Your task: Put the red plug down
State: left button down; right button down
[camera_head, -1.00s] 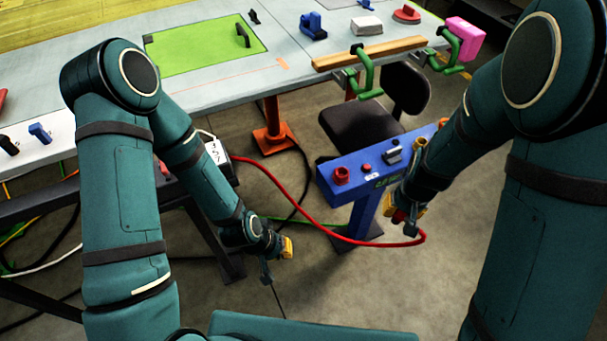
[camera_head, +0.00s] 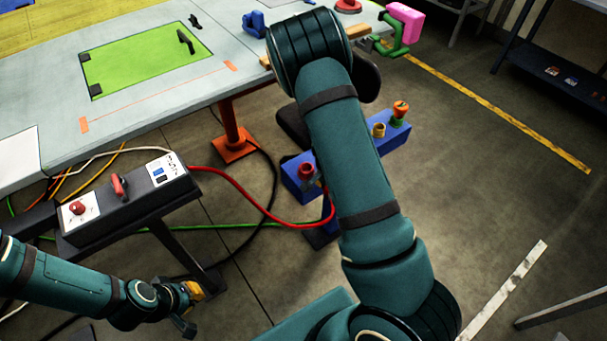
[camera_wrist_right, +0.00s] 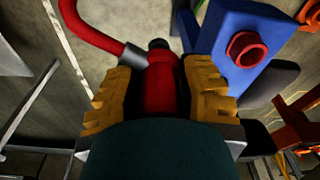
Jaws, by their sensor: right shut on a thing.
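The red plug (camera_wrist_right: 160,88) is between the yellow finger pads of my right gripper (camera_wrist_right: 160,80) in the right wrist view. The gripper is shut on it, and a red hose (camera_wrist_right: 92,32) runs off from the plug to the upper left. In the head view my right arm hides that gripper and the plug; the red hose (camera_head: 262,212) curves up behind the arm. My left gripper (camera_head: 188,308) hangs low at the lower left, apart from the plug, and its opening is unclear.
A blue stand (camera_head: 296,182) with a red socket (camera_head: 306,170) is partly behind my right arm; in the wrist view the socket (camera_wrist_right: 245,50) lies right of the plug. A dark control box (camera_head: 140,200) is at left. A long table (camera_head: 150,115) with a green mat (camera_head: 140,62) is behind.

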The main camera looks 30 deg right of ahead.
jog(key=s+d+f+m, duration=0.1)
jog(key=d+f+m, duration=0.1)
jog(key=d, duration=0.1)
jog(key=shift+m, duration=0.4)
jog(key=shift+w+a+f, duration=0.1)
jog(key=shift+w+f, duration=0.6)
jog(key=shift+w, duration=2.25)
jog(key=shift+w+a+f, duration=0.15)
jog(key=shift+w+f, duration=0.5)
jog(key=shift+w, duration=2.3)
jog(key=shift+w+a+f, duration=0.1)
jog(key=shift+w+f, duration=0.6)
jog(key=shift+w, duration=2.25)
jog(key=shift+b, duration=0.3)
jog(key=shift+f+b, duration=0.5)
jog(key=shift+f, duration=0.1)
jog(key=c, duration=0.6)
grip_release()
jog(key=shift+c, duration=0.2)
